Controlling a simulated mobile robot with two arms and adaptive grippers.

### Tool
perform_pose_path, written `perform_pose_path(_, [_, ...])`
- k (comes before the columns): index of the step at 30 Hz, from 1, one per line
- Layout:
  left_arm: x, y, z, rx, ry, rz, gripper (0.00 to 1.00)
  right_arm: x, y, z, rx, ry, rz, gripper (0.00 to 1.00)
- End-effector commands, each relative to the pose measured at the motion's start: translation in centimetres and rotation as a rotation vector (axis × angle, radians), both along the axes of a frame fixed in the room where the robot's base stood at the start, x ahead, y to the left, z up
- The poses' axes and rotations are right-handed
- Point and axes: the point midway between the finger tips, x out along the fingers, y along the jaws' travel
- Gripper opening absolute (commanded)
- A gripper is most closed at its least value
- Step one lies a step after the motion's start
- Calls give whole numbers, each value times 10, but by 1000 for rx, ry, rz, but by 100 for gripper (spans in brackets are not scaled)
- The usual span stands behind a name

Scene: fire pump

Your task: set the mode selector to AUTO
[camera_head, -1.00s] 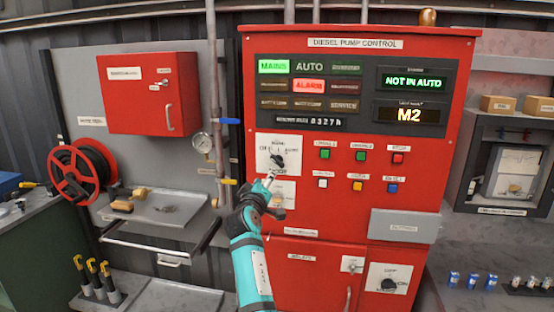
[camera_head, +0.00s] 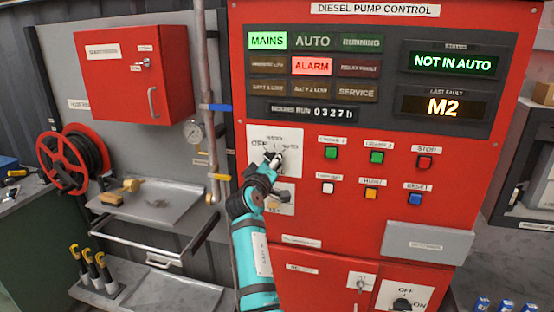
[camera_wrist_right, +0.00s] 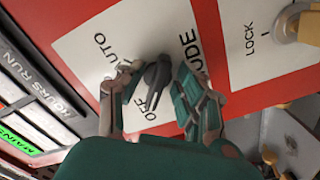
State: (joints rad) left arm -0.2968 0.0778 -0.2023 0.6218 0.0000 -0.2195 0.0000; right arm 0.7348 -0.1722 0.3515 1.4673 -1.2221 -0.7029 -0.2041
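The mode selector (camera_wrist_right: 157,76) is a dark knob on a white plate (camera_wrist_right: 75,45) on the red panel. In the right wrist view its long grip lies between the two fingers of my right gripper (camera_wrist_right: 158,82). The fingers are apart, one on each side of the knob; firm contact does not show. The OFF label is by the knob's lower end, AUTO is at upper left. Which mark the knob points at is unclear. In the head view my right gripper (camera_head: 272,160) covers most of the selector. My left gripper is not in view.
The status display (camera_head: 453,63) reads NOT IN AUTO; the MAINS (camera_head: 268,41) and ALARM (camera_head: 312,67) lamps are lit. Several push buttons, including a green one (camera_head: 331,153), sit right of the selector. A lock selector (camera_wrist_right: 306,26) is close below it. A tray (camera_head: 150,208) stands left.

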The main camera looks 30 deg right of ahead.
Motion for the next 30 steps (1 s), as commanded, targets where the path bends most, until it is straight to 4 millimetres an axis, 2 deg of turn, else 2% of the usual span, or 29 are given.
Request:
perform_pose_path(9, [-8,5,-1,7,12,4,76,0,1,0,1,0,1,34])
perform_pose_path(17, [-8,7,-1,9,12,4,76,0,0,0,1,1,0,0])
perform_pose_path(25, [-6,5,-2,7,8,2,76,0,0,-1,3,-1,0,0])
perform_pose_path(30, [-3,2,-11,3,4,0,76,0,0,-4,26,-28,0,0])
